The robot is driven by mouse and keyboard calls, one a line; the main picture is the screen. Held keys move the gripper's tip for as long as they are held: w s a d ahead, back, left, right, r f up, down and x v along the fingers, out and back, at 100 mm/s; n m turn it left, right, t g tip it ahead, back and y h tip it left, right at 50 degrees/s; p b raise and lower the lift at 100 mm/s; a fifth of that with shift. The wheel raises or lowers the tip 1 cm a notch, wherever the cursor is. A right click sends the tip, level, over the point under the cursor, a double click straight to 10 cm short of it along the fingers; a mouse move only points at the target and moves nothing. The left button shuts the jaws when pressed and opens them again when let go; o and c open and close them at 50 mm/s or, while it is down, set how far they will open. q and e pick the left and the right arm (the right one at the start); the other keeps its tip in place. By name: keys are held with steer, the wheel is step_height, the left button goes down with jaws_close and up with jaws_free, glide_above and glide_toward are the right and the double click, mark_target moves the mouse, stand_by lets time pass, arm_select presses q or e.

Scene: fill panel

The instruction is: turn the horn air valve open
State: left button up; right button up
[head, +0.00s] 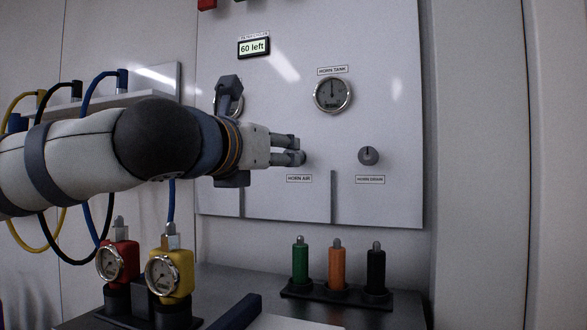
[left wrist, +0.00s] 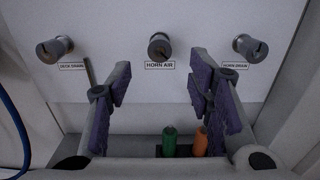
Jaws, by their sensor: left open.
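The horn air valve is a round grey knob (left wrist: 159,46) above the HORN AIR label in the left wrist view. A dark slot or pointer shows on its face, but I cannot tell its setting surely. In the head view my gripper hides the knob, and only its label (head: 299,179) shows. My left gripper (head: 296,150) points at the panel (head: 385,50) in front of that spot. In the left wrist view its two purple-padded fingers (left wrist: 160,88) are open and empty, with the knob centred between and beyond them. My right gripper is not in view.
The horn drain knob (head: 368,156) is to the right, and the deck drain knob (left wrist: 55,49) to the left. A horn tank gauge (head: 332,94) is above. Green (head: 300,262), orange (head: 336,264) and black (head: 376,267) cylinders stand below, beside red (head: 118,262) and yellow (head: 170,274) gauge units.

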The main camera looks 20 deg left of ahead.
arm_select(q)
steer(key=w+p, duration=0.1)
steer(key=w, duration=0.9)
steer(key=shift+w+d, duration=0.15)
steer(key=shift+w, duration=0.05)
jaws_close()
